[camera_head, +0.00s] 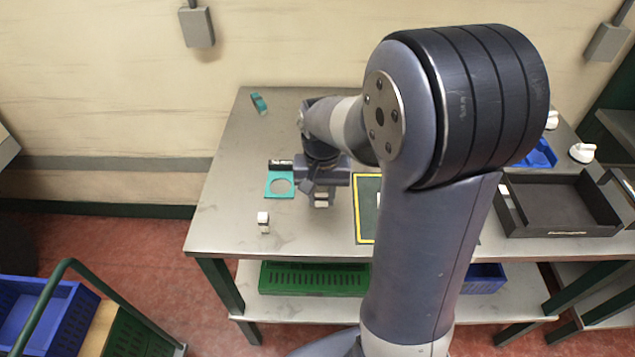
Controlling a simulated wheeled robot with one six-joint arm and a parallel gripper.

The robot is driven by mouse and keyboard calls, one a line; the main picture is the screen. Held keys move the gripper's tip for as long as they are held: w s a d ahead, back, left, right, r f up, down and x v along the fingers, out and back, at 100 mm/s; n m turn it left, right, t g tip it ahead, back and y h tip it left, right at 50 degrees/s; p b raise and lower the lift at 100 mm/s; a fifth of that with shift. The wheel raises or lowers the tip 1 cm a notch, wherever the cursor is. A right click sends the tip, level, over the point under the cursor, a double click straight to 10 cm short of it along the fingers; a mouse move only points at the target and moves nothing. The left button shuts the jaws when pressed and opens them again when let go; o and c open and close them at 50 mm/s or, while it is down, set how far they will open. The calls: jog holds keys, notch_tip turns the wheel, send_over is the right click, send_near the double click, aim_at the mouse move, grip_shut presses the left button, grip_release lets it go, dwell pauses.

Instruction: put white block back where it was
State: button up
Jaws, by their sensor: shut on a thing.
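My gripper (321,199) points down over the left half of the metal table (230,190), just right of a teal plate with a round opening (269,190). It is shut on a small pale block (321,204), which is mostly hidden between the fingers. I cannot tell whether that block touches the table. Another small block with a white top (263,217) stands apart on the table, to the lower left of my gripper.
A dark mat with a yellow border (357,205) lies right of my gripper, partly behind my arm. A teal item (258,102) lies at the back left. A black tray (560,233) and a blue bin (540,155) stand at the right. The table's front left is mostly clear.

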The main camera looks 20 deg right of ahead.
aim_at(321, 223)
jog(key=shift+f+b, duration=2.35)
jog(key=shift+f, duration=0.55)
jog(key=shift+f+b, duration=0.45)
jog(key=shift+f, duration=0.15)
jog(key=o, duration=1.5)
jog(key=shift+c, duration=0.2)
jog(key=shift+r, duration=0.15)
jog(key=shift+r+p, duration=3.4)
jog(key=shift+r, duration=0.55)
jog(key=shift+f, duration=0.1)
